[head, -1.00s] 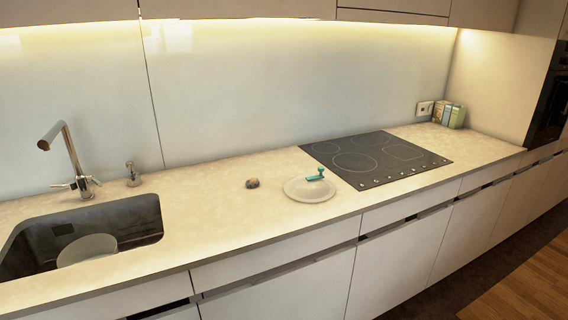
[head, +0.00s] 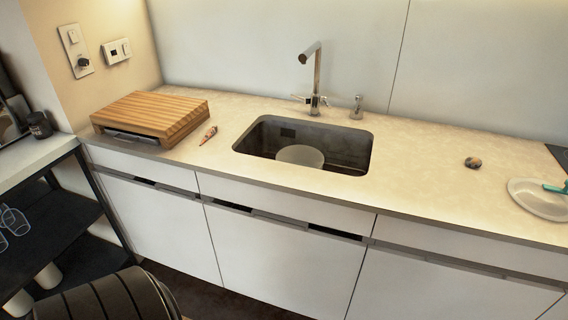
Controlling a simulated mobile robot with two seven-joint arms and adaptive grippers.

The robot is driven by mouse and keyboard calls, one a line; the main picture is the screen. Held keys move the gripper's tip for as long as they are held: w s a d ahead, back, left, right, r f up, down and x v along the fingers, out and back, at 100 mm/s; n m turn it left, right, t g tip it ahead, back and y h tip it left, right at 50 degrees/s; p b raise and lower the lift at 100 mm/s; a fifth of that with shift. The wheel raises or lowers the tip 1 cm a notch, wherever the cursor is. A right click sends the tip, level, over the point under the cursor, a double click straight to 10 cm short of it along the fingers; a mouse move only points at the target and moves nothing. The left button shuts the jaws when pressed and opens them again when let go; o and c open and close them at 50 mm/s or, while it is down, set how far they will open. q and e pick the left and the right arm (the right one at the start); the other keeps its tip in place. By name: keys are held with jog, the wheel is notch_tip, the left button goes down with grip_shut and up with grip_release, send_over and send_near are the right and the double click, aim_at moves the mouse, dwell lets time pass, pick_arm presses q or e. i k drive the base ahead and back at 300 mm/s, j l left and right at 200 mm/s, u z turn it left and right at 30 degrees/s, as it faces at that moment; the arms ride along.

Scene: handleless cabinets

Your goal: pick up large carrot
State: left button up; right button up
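A small, tapered, orange-pink object that looks like a carrot (head: 208,135) lies on the counter in the head view. It is just right of the wooden cutting board and left of the sink. It is small in the picture, so I cannot judge its true size. Neither of my grippers is in view.
A thick wooden cutting board (head: 153,112) sits at the counter's left end. The sink (head: 345,150) holds a pale bowl (head: 300,155). A white plate (head: 540,200) and a small dark round item (head: 473,163) are at right. A dark slatted rounded object (head: 105,298) stands at lower left.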

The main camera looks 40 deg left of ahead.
aim_at(213, 130)
jog(key=u, duration=1.95)
